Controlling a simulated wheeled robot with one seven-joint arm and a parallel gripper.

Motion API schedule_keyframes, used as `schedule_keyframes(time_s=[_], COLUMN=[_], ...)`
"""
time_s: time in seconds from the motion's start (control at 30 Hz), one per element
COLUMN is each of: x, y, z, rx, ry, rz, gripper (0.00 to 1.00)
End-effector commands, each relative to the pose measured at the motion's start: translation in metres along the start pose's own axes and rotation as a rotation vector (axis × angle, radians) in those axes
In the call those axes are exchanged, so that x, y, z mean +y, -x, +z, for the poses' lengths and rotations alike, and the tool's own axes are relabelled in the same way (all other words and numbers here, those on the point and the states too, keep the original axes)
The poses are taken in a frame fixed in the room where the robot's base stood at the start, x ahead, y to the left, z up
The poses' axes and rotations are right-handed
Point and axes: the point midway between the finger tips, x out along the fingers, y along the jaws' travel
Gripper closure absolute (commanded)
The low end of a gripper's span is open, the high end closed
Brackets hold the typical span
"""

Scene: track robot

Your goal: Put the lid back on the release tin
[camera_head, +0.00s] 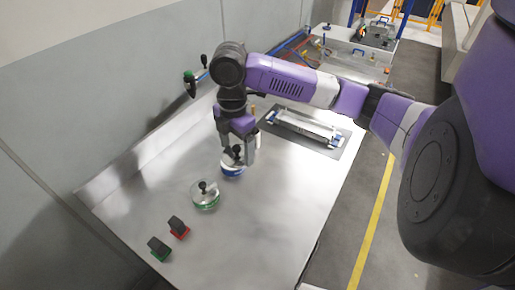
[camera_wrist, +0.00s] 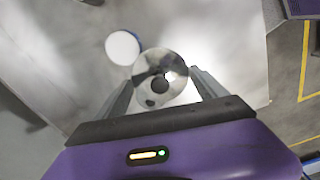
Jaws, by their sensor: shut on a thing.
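My gripper (camera_head: 238,156) is shut on a shiny round lid with a dark knob, above the metal table. In the wrist view, the lid (camera_wrist: 150,63) sits between my two fingertips (camera_wrist: 163,80). A blue-sided tin with a white top (camera_wrist: 122,47) shows at the lid's upper left edge there, not centred under it. In the head view, the blue tin (camera_head: 232,173) is just below my gripper, partly hidden by the gripper and lid. I cannot tell the exact gap between lid and tin.
A green-rimmed tin with a clear or silvery lid and dark knob (camera_head: 205,196) stands nearer. A red-based block (camera_head: 179,228) and green-based block (camera_head: 159,249) lie at the front left. A metal tray-like fixture (camera_head: 305,125) rests on a dark mat behind. The right of the table is clear.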

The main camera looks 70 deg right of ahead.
Motion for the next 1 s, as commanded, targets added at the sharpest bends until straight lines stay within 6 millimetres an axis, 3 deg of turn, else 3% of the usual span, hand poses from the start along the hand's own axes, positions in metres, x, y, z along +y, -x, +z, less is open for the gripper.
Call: schedule_keyframes(time_s=[0.1, 0.33, 0.73, 1.0], x=[0.036, 0.076, 0.085, 0.085], y=[-0.021, -0.052, -0.061, -0.08], z=[0.008, 0.039, 0.043, 0.043], rx=[-0.003, -0.002, 0.0, -0.001], ry=[0.086, 0.246, 0.366, 0.364], rz=[-0.003, -0.002, 0.0, 0.0], gripper=[0.58, 0.58, 0.58, 0.58])
